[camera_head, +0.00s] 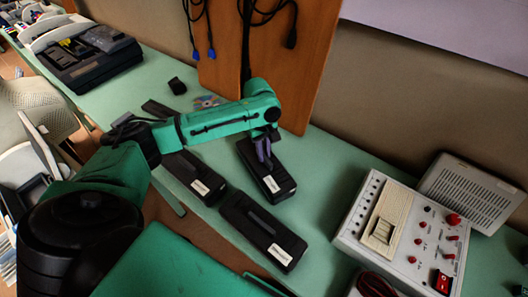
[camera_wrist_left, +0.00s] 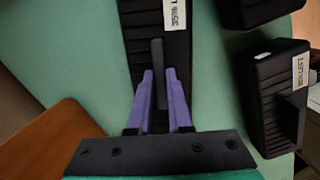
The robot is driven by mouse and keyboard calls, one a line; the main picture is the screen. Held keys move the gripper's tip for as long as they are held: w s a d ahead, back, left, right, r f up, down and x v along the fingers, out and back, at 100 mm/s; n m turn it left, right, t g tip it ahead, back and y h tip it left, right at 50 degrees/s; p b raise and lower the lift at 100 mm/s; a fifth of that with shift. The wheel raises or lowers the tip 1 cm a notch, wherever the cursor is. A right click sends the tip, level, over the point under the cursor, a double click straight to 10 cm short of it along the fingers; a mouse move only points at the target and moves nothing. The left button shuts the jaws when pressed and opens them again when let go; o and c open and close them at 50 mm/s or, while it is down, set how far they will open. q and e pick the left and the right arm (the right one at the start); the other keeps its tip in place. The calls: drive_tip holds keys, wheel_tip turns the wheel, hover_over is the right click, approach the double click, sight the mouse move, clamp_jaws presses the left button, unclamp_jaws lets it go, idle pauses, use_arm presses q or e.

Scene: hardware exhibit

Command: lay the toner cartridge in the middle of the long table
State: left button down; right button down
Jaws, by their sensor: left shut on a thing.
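Several black toner cartridges with white labels lie on the long green table (camera_head: 335,165). My left gripper (camera_head: 264,158), with purple fingers, is shut on the raised grip of the far right cartridge (camera_head: 276,185). In the left wrist view the fingers (camera_wrist_left: 159,78) stand on either side of that grip, and the held cartridge (camera_wrist_left: 155,20) runs up out of the picture. It looks to be on or very near the tabletop; I cannot tell if it touches. A second cartridge (camera_head: 262,230) lies in front of it, and a third (camera_head: 195,178) lies to its left, partly behind my arm.
A white control box with red knobs (camera_head: 395,235) and a grey vented unit (camera_head: 470,190) stand at the right. A wooden panel with hanging cables (camera_head: 310,60) rises behind. A black device (camera_head: 90,65) is at the far left. The table between cartridges and control box is clear.

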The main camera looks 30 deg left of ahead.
use_arm(q)
drive_tip(key=c, duration=1.1)
unclamp_jaws()
drive_tip(key=shift+c, duration=0.2)
drive_tip(key=o, duration=0.3)
drive_tip(key=shift+s, duration=0.15)
drive_tip(key=shift+r, duration=0.2)
wheel_tip(320, 180, up, 12)
drive_tip(key=a+b, duration=0.1)
drive_tip(key=shift+w+f+b, duration=0.15)
drive_tip(key=shift+w+b, duration=0.2)
drive_tip(key=shift+w, duration=0.1)
drive_tip(key=shift+a, duration=0.1)
